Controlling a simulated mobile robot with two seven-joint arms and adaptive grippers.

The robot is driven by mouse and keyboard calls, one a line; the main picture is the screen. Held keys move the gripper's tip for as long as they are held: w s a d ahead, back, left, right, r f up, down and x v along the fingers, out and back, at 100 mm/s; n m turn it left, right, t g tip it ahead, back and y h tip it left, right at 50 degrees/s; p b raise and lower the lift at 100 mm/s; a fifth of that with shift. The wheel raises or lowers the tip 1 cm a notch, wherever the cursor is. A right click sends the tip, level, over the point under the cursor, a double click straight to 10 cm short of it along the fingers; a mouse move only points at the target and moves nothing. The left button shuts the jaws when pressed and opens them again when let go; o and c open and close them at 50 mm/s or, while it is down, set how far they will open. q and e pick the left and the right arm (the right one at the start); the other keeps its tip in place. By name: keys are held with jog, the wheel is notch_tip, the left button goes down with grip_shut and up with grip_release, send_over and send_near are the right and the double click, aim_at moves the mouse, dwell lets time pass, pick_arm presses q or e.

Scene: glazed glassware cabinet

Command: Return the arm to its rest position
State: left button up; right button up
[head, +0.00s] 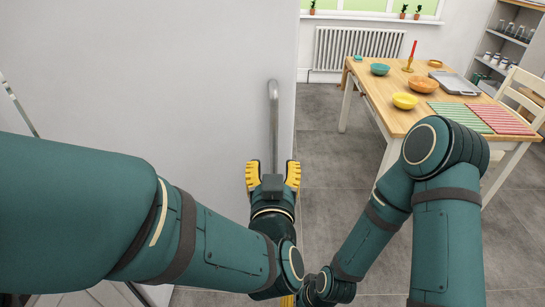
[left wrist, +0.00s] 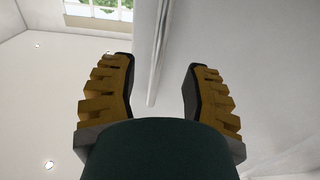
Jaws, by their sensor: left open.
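My left gripper (head: 273,168) is open in front of the white cabinet door (head: 215,90). Its two yellow ridged fingers are spread to either side of the lower end of the grey vertical bar handle (head: 273,110) in the head view. In the left wrist view the open fingers (left wrist: 160,85) stand wide apart, with the pale bar (left wrist: 153,60) between them in the picture and nothing gripped. I cannot tell the exact gap to the bar. My right arm is bent; only a yellow bit of its gripper (head: 288,300) seems to show at the bottom edge.
A wooden table (head: 380,98) at the right holds bowls, a red candle (head: 413,50), a grey tray (head: 455,83) and striped mats (head: 505,118). A pale chair (head: 525,82) stands beside it. Grey floor (head: 335,165) is clear between the cabinet and table.

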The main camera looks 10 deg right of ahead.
dwell(0.4)
pick_arm(q)
jog(key=w+a+f+g, duration=0.1)
jog(key=a+f+g, duration=0.3)
jog(key=f, duration=0.8)
jog(key=w+a+f+g, duration=0.1)
jog(key=a+f+g, duration=0.35)
jog(key=f, duration=0.85)
jog(key=s+a+f+n+g+h, duration=0.1)
jog(key=s+a+f+g, duration=0.2)
jog(key=s+f, duration=0.3)
jog(key=s+a+f+n+g+h, duration=0.1)
jog(key=s+a+f+g, duration=0.2)
jog(key=s+f+g, duration=0.2)
notch_tip(320, 180, down, 3)
jog(key=shift+s+f+n, duration=0.2)
jog(key=shift+s+n, duration=0.2)
jog(key=shift+s, duration=0.4)
